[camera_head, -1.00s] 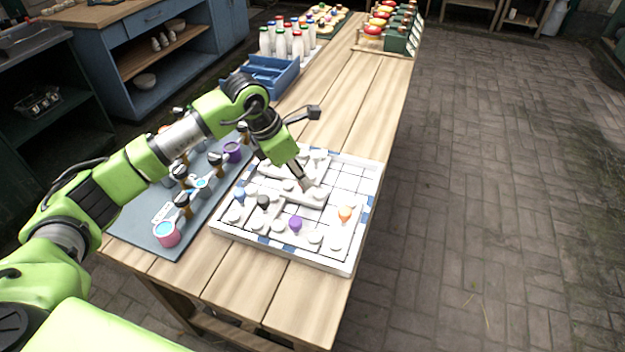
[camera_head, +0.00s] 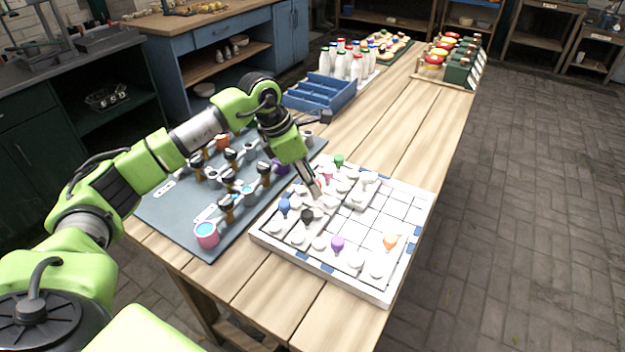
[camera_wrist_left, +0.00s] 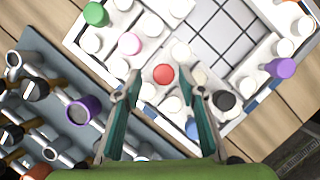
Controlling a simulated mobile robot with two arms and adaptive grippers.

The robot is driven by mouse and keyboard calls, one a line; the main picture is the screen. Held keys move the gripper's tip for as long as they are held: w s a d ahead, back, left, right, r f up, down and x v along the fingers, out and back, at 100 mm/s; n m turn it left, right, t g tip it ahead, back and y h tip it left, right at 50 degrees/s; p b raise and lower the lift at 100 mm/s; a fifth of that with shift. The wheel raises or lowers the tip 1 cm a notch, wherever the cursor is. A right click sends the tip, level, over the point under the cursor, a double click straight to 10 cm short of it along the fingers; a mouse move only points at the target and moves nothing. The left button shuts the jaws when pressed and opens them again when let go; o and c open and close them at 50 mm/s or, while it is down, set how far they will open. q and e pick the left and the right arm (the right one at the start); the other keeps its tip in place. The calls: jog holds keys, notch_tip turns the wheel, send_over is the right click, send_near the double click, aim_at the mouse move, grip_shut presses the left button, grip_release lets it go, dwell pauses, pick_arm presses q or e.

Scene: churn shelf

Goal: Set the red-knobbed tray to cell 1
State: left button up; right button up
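The red-knobbed tray shows by its red knob (camera_wrist_left: 163,73) in the left wrist view, on the white gridded board (camera_head: 372,288). In the head view my left gripper hides the red knob. My left gripper (camera_head: 318,196) points down over the left part of the board. In the left wrist view its fingers (camera_wrist_left: 163,95) are apart, with the red knob between and just beyond the tips. I see no contact with it. No number for cell 1 is readable; blue marks line the board's edge. My right gripper is not in view.
Other white trays carry a black knob (camera_head: 307,214), a blue knob (camera_head: 284,205), a purple knob (camera_head: 337,243), an orange knob (camera_head: 390,241) and a green knob (camera_head: 339,160). The board's right part has empty cells. A grey mat (camera_head: 180,222) with cups lies left; a blue crate (camera_head: 322,97) stands behind.

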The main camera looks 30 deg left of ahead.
pick_arm(q)
jog(key=shift+d, duration=0.1)
jog(key=shift+r, duration=0.4)
jog(key=v, duration=1.1)
jog(key=shift+s+a, duration=0.2)
jog(key=shift+a, duration=0.05)
